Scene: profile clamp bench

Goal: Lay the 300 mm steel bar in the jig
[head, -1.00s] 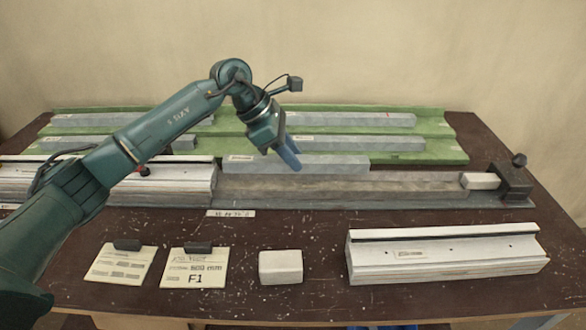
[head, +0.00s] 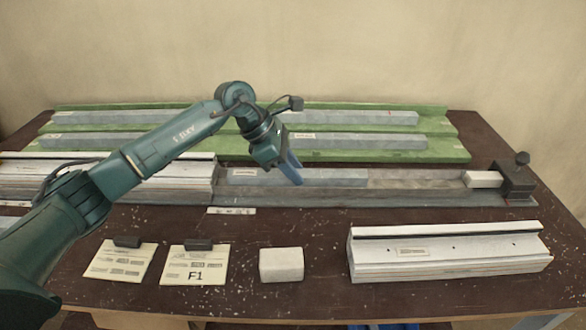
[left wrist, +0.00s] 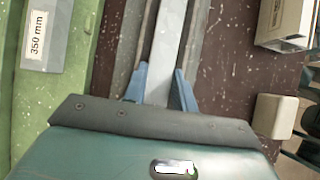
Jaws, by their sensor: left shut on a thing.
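My left gripper (head: 293,170) is shut on a grey steel bar (head: 335,178). The bar lies lengthwise along the grey jig channel (head: 420,188), its right end well short of the pale block (head: 483,179). I cannot tell whether it rests fully on the channel floor. In the left wrist view the bar (left wrist: 168,50) runs away between the two blue fingers (left wrist: 160,90). Its label is too small to read. A dark end stop (head: 515,182) with a knob stands at the jig's right end. My right gripper is not in view.
A green rack (head: 450,152) behind holds several grey bars; one label reads 350 mm (left wrist: 36,42). White profiles stand at left (head: 195,185) and front right (head: 445,262). Two clipped cards (head: 195,268) and a pale block (head: 281,265) lie in front.

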